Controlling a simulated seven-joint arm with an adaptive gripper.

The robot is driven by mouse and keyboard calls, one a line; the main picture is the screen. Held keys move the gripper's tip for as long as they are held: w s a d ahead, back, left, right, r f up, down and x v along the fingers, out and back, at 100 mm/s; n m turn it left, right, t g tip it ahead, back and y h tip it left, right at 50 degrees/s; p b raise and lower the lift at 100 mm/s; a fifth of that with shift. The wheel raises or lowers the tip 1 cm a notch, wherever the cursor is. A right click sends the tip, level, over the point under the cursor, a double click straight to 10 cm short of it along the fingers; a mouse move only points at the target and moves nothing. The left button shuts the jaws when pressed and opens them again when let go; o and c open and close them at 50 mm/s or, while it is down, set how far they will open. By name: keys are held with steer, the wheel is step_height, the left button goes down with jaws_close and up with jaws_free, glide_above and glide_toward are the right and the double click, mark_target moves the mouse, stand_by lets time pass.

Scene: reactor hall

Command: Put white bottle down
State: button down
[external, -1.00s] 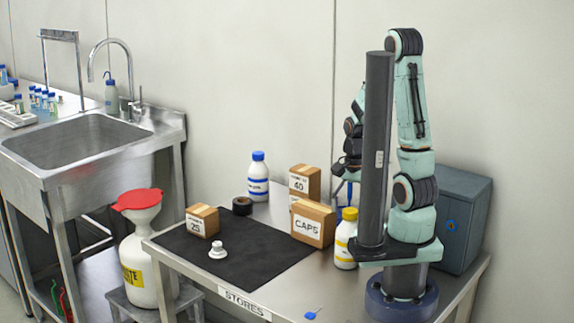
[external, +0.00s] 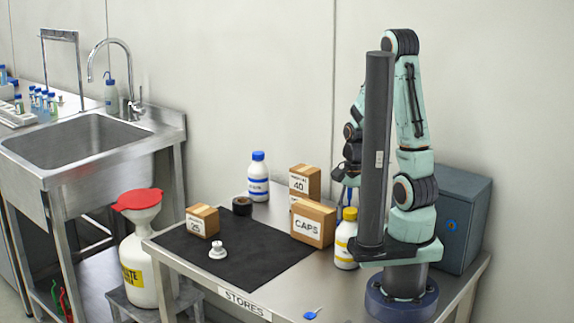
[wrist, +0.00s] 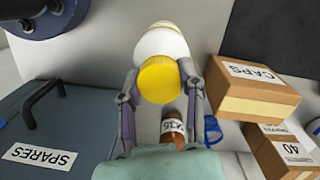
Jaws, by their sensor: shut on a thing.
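The white bottle with a yellow cap and yellow label band (external: 345,246) is upright at the table's right part, just left of my arm's base. Its base appears to be on the metal tabletop. In the wrist view the bottle (wrist: 161,43) lies between the two fingers of my gripper (wrist: 159,72), which is shut on it.
A CAPS box (external: 313,225) stands close left of the bottle, with a 40 box (external: 305,181) behind. A blue-capped white bottle (external: 258,178) stands farther back. The SPARES case (wrist: 57,135) and a brown bottle (wrist: 173,127) are nearby. The black mat (external: 255,255) is largely clear.

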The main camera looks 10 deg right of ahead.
step_height(320, 180, up, 8)
steer(key=shift+f, duration=0.1)
step_height(320, 180, up, 16)
steer(key=f+n, duration=0.1)
steer(key=n, duration=0.5)
steer(key=w+a+f, duration=0.7)
steer(key=w+f, duration=0.5)
steer(key=w, duration=0.1)
steer(key=shift+f+h, duration=0.2)
steer(key=shift+h, duration=0.2)
